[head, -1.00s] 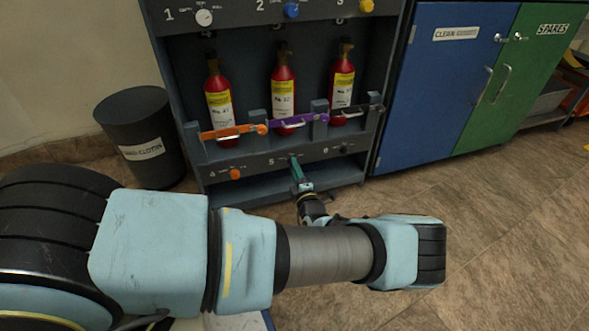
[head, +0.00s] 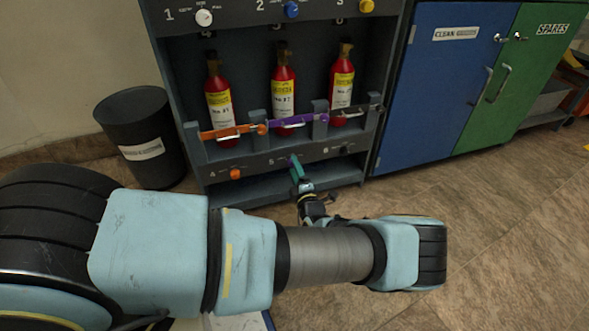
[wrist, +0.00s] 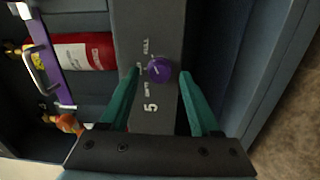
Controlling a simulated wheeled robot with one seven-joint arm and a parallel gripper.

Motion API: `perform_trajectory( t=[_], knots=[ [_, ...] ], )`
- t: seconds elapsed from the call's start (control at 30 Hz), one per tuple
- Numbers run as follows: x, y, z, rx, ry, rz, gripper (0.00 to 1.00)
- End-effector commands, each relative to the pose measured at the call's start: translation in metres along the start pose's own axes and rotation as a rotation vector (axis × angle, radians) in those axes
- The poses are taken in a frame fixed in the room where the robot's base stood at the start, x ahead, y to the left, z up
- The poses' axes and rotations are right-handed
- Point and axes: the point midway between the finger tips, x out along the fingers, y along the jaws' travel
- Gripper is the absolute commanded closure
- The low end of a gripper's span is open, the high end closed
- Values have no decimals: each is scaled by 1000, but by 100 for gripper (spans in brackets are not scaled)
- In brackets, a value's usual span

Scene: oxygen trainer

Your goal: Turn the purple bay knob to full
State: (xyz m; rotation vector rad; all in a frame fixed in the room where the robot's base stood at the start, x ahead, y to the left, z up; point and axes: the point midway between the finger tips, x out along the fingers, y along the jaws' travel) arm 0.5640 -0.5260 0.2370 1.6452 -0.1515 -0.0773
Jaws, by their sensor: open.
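The purple bay knob (wrist: 160,69) is on the rack's lower panel beside the number 5, with label marks next to it. In the wrist view it lies between the tips of my gripper (wrist: 159,75). The two green fingers stand apart on either side of it, and I cannot tell whether they touch it. In the head view my gripper (head: 296,165) is at the lower panel under bay 5 and mostly covers the knob. The pointer's exact setting is too small to read.
The rack holds several red cylinders, the middle one (head: 283,88) behind a purple bar (head: 292,121). The orange knob (head: 235,173) is to the left and a dark knob (head: 345,149) to the right. A grey bin (head: 145,140) stands left; a blue cabinet (head: 440,100) stands right.

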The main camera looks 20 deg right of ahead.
Motion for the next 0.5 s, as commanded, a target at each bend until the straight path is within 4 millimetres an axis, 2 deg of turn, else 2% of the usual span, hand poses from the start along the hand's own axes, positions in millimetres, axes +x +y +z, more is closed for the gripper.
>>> perform_trajectory(
  t=[0.17, 0.5],
  knots=[
    [-25, 2, 1, 1, -3, -1, 36],
    [-88, 1, 0, 0, -2, -2, 36]
  ],
)
